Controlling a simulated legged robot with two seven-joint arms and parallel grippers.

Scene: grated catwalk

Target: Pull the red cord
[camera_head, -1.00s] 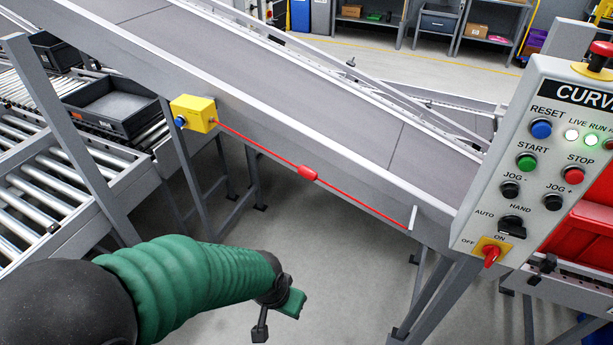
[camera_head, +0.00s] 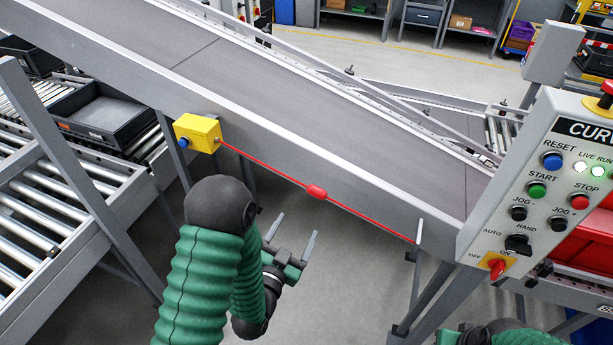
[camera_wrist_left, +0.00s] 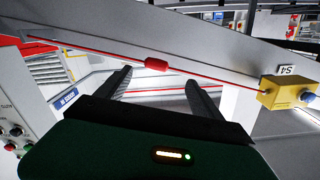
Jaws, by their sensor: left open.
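The red cord (camera_head: 263,164) runs along the conveyor's side from a yellow switch box (camera_head: 198,133) with a blue button down to a bracket (camera_head: 418,231) at the right. A thicker red grip (camera_head: 316,192) sits midway on it. My left gripper (camera_head: 293,233) is open and empty, below and left of the grip, apart from the cord. In the left wrist view the cord (camera_wrist_left: 210,75) and its grip (camera_wrist_left: 156,64) cross beyond the two open fingers (camera_wrist_left: 158,82), with the yellow box (camera_wrist_left: 288,93) at right.
The sloping conveyor (camera_head: 270,85) stands behind the cord. A control panel (camera_head: 540,180) with buttons stands at right. A roller conveyor (camera_head: 45,205) with black trays (camera_head: 105,115) is at left. Grey support legs (camera_head: 410,295) stand below the bracket. Floor under the cord is clear.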

